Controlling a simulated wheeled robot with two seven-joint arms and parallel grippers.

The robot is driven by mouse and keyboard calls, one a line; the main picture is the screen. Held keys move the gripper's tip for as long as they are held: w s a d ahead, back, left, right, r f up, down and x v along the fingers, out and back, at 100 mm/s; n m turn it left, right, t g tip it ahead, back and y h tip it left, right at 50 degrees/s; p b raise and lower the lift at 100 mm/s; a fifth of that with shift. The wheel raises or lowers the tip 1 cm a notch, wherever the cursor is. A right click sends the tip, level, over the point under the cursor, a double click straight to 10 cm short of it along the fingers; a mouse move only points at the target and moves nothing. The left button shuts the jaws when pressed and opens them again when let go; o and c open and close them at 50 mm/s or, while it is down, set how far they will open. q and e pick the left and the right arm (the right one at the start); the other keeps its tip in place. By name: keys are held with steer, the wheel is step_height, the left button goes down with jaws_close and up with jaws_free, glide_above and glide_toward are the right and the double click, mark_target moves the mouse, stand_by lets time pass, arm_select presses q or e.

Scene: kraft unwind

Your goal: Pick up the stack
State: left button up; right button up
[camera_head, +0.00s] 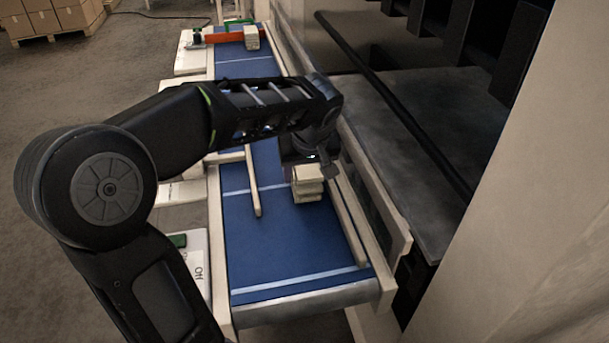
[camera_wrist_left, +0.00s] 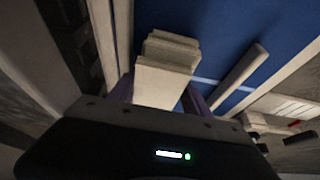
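A stack (camera_head: 308,183) of flat cream-coloured pieces sits on the blue conveyor belt, near the belt's right-hand rail. My left gripper (camera_head: 312,160) is directly over the stack, pointing down, and hides part of its top and back. In the left wrist view the stack (camera_wrist_left: 166,62) is centred ahead of the palm. The dark fingers stand on either side of it, with a small gap visible, so the gripper looks open around it. My right gripper is not in view.
The blue belt (camera_head: 275,250) is bare toward its near end. A cream bar (camera_head: 252,182) lies along the belt left of the stack. Another small stack (camera_head: 251,38) is farther up by a red bar (camera_head: 225,36). The right-hand rail (camera_head: 345,215) is close to the stack.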

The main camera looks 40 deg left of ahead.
arm_select(q)
steer(key=c, duration=1)
steer(key=shift+r, duration=0.1)
steer(key=shift+r+p, duration=0.45)
steer(key=shift+p, duration=0.05)
step_height(320, 180, up, 10)
steer(key=shift+f+b, duration=0.25)
steer(key=shift+b, duration=0.4)
